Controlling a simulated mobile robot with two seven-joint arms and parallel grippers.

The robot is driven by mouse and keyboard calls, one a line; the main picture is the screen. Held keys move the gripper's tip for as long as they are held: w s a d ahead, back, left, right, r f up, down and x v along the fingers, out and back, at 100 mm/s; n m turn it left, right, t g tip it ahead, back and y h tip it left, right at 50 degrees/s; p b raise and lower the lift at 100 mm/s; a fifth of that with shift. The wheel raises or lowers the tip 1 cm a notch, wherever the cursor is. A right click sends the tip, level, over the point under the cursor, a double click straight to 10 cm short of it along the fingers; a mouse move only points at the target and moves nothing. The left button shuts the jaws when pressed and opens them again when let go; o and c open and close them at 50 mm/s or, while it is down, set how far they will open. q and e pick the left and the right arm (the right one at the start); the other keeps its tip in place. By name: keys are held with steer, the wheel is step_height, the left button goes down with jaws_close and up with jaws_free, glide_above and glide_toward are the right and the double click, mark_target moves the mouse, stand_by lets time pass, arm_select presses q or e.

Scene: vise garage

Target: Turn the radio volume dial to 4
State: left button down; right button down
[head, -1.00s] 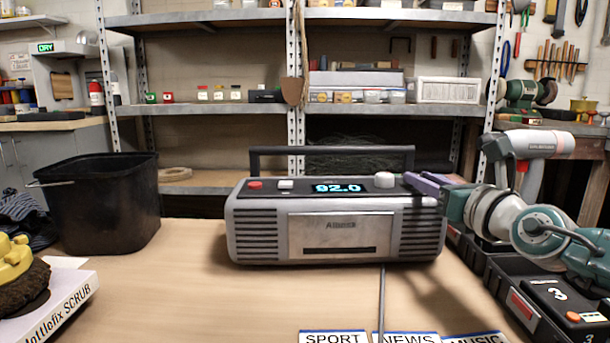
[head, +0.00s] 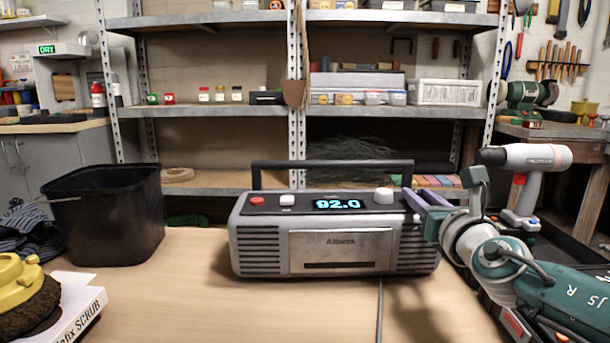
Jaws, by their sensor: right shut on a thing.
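The grey radio (head: 259,250) stands upright on the wooden table, facing me, its blue display (head: 337,204) reading 92.0. I cannot read any dial setting. My left gripper is not in view.
A black bin (head: 105,215) stands at the left, with a yellow scrub brush (head: 22,280) and a box (head: 78,310) in front. The table in front of the radio is mostly clear.

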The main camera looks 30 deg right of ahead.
steer(key=shift+w+a+r+m+g+h, duration=0.1)
steer(key=shift+a+m+g+h, duration=0.1)
steer(key=shift+h, duration=0.1)
steer(key=shift+a+r+m+g+h, duration=0.1)
steer(key=shift+m+h, duration=0.1)
steer(key=shift+h, duration=0.1)
steer(key=shift+f+m+g+h, duration=0.2)
steer(key=shift+m+g+h, duration=0.5)
steer(key=shift+h, duration=0.4)
steer(key=shift+w+a+f+m+g+h+b, duration=0.1)
steer(key=shift+m+g+h+b, duration=0.15)
steer(key=shift+m+g+h, duration=0.35)
steer(key=shift+w+a+f+m+g+h+b, duration=0.1)
steer(key=shift+m+g+h+b, duration=0.25)
steer(key=shift+m+h, duration=0.3)
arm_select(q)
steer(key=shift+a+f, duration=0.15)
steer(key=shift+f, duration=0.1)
arm_select(e)
steer(key=shift+r+g+h, duration=0.1)
steer(key=shift+g+h, duration=0.25)
steer(key=shift+g, duration=0.1)
steer(key=shift+m, duration=0.35)
steer(key=c, duration=0.6)
jaws_free()
steer(key=shift+c, duration=0.2)
steer(key=shift+r, duration=0.1)
